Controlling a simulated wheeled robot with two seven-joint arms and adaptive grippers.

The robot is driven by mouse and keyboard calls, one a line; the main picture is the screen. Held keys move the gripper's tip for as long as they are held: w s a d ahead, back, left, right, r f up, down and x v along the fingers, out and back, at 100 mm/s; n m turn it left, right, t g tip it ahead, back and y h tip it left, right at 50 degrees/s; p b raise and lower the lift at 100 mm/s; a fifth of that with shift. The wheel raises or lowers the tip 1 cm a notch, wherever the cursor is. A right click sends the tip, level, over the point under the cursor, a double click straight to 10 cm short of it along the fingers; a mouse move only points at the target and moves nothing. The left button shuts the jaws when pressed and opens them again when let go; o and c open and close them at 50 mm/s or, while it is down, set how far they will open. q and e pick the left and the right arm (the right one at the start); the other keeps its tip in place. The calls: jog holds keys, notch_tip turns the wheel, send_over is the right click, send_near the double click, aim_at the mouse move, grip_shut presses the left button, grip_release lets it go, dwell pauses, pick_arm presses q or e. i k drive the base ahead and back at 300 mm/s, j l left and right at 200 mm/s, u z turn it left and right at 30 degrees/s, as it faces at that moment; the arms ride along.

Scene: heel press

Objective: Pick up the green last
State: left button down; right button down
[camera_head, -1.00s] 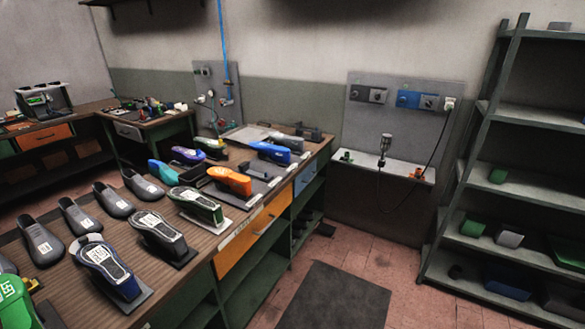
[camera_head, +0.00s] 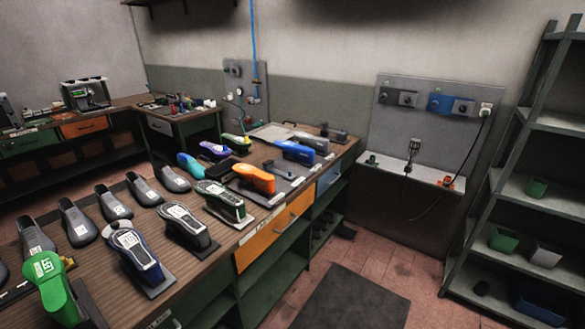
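The bright green last (camera_head: 50,284) stands at the near left end of the wooden workbench (camera_head: 112,282), at the picture's lower left. It has a white label on its upper part, and its lower end is cut off by the frame edge. A dark green-edged last with a white and dark top (camera_head: 221,199) stands farther along the same bench, near the front edge. Neither of my grippers shows in this view.
A blue-edged last (camera_head: 136,251) and a dark one (camera_head: 186,228) stand right of the bright green last. Several grey lasts (camera_head: 113,203) line up behind. An orange last (camera_head: 254,178) sits farther along. Open floor with a dark mat (camera_head: 350,300) lies right of the bench.

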aim_at(45, 271)
jog(key=k+j+z, duration=0.35)
jog(key=k+j, duration=0.15)
jog(key=j, duration=0.55)
jog(key=k+j+z, duration=0.35)
jog(key=k+j, duration=0.3)
jog(key=j, duration=0.25)
jog(key=k+j+z, duration=0.35)
jog(key=k+j, duration=0.35)
